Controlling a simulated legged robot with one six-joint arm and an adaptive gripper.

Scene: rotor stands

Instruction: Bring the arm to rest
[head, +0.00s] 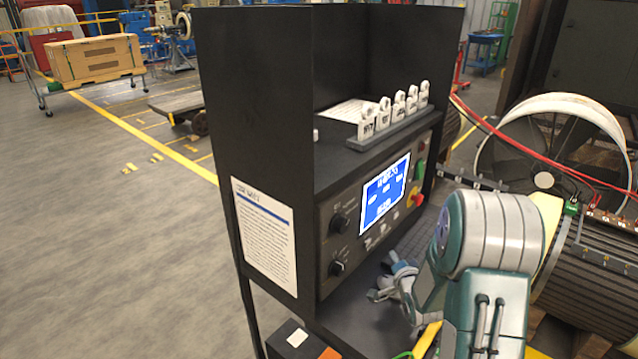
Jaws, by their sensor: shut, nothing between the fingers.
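My gripper (387,284) is in front of the black control console (255,130), low and just right of its panel. Its fingers look shut with nothing between them, though they are small in the picture. My arm is bent, and its large rounded joint covers part of the space to the right of the console. I cannot tell whether the gripper touches the shelf below the panel.
The console has a lit blue screen (384,196), black knobs and a red button (418,199). Several white tags (397,108) stand in a rack on its upper shelf. A large rotor (590,275) with red cables is at the right. Open floor (110,260) lies left.

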